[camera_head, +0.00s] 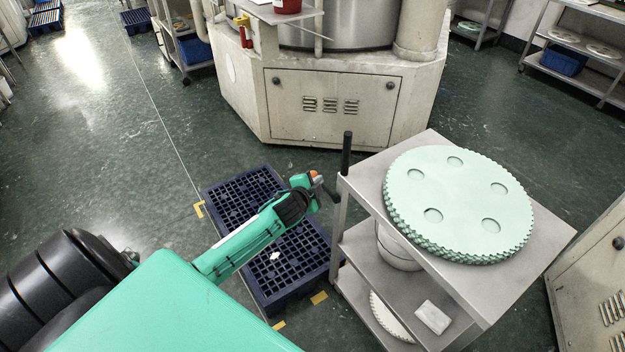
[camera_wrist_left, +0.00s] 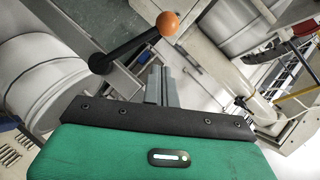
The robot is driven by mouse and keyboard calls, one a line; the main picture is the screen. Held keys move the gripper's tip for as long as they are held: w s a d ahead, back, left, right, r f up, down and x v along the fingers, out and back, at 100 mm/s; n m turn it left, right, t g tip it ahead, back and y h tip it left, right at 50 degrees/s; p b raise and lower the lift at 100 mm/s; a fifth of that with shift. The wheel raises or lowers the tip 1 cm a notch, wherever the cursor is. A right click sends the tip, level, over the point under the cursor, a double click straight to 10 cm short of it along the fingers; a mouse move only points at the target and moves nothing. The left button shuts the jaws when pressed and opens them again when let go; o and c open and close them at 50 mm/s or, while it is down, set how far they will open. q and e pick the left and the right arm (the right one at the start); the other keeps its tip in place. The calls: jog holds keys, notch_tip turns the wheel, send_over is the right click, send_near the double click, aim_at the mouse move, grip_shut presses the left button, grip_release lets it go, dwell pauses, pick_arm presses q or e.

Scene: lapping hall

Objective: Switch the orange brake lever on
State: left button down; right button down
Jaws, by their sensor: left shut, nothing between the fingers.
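The brake lever is a black arm with an orange ball knob (camera_wrist_left: 168,24); in the left wrist view it slants up to the right from its black pivot (camera_wrist_left: 100,63). In the head view only a small orange spot of it (camera_head: 313,173) shows, right beside my left gripper (camera_head: 328,190); the rest is hidden. My left gripper is shut and empty. Its fingers (camera_wrist_left: 160,78) show in the left wrist view just below the lever arm, with the knob beyond them; I cannot tell whether they touch it. My right gripper is not in view.
A metal cart (camera_head: 452,292) with a black upright handle (camera_head: 347,153) and stacked pale green toothed discs (camera_head: 462,192) stands right of the gripper. A dark blue pallet (camera_head: 237,197) lies under my left arm. A large beige machine (camera_head: 335,108) stands behind.

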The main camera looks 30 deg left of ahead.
pick_arm(q)
jog(key=w+a+f, duration=0.1)
jog(key=a+f, duration=0.1)
jog(key=shift+w+a+f, duration=0.1)
jog(key=shift+w+a, duration=0.25)
jog(key=shift+a, duration=0.05)
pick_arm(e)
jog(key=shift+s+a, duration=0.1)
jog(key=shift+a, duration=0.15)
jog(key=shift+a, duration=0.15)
